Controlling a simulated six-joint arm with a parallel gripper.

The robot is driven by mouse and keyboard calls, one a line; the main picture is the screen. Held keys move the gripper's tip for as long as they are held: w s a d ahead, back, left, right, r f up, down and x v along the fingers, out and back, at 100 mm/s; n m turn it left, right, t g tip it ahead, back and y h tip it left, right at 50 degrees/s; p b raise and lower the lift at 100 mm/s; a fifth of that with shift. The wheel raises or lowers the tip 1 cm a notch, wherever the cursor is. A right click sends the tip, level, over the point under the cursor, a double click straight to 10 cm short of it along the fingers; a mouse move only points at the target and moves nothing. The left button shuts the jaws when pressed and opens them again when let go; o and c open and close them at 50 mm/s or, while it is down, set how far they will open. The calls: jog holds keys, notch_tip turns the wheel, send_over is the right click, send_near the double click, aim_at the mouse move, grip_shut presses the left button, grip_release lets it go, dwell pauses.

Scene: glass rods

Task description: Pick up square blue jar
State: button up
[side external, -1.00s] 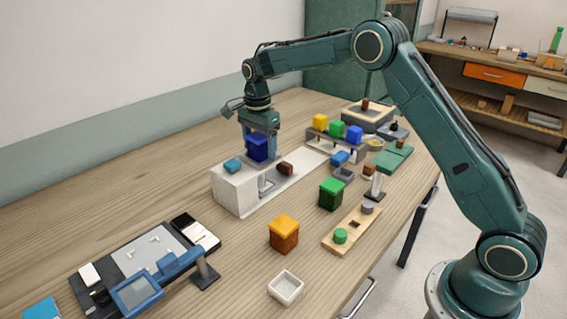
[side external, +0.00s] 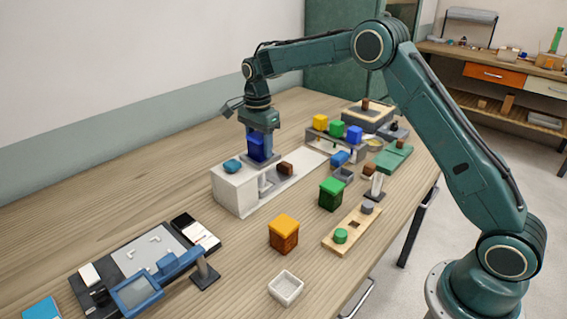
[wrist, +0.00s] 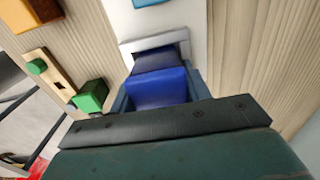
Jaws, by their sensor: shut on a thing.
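A pale grey frame (wrist: 150,43) shows close beyond the jar. Whether the jar's underside touches the holder cannot be told.
The white block (side external: 236,190) carries a light blue piece (side external: 232,166) and a brown piece (side external: 285,168). A rack with yellow, green and blue cubes (side external: 354,133) stands to the right. A green box (side external: 331,194) and an orange-topped box (side external: 284,233) stand in front.

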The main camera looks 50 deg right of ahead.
aim_at(260, 135)
notch_tip(260, 135, up, 20)
dwell(0.8)
jog(key=shift+s+f, duration=0.1)
jog(key=shift+s, duration=0.05)
dwell(0.8)
jog(key=s+a+f, duration=0.1)
jog(key=s+f, duration=0.4)
jog(key=s, duration=0.4)
jog(key=s+a+f, duration=0.1)
jog(key=s+f, duration=0.4)
jog(key=s, duration=0.4)
jog(key=shift+s, duration=0.35)
jog(key=shift+f, duration=0.2)
notch_tip(260, 135, down, 16)
jog(key=shift+r, duration=0.2)
jog(key=shift+f, duration=0.1)
jog(key=shift+f, duration=2)
